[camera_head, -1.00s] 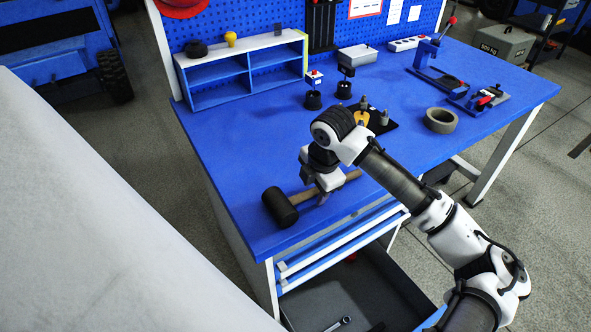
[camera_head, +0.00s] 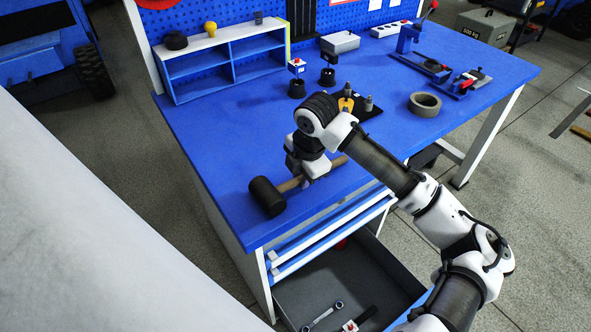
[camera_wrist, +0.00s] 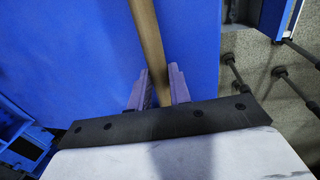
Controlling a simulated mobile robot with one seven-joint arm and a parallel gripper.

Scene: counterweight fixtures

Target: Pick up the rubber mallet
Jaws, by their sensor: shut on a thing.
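The rubber mallet has a black head (camera_head: 267,197) and a wooden handle (camera_head: 290,185). It is at the front left of the blue workbench (camera_head: 215,150), its head toward the left. My gripper (camera_head: 306,182) is over the handle, with the fingers partly hidden in the head view. In the wrist view the two fingers (camera_wrist: 159,90) are on either side of the wooden handle (camera_wrist: 149,40), closed on it. The mallet head is outside the wrist view. I cannot tell from the head view whether the mallet is clear of the bench top.
A blue-white shelf (camera_head: 225,62) stands at the back left. A tape roll (camera_head: 424,104) lies to the right, and a dark tray (camera_head: 372,120) with small parts lies behind my arm. An open drawer (camera_head: 345,275) below holds a wrench (camera_head: 322,316). The front-left bench surface is mostly clear.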

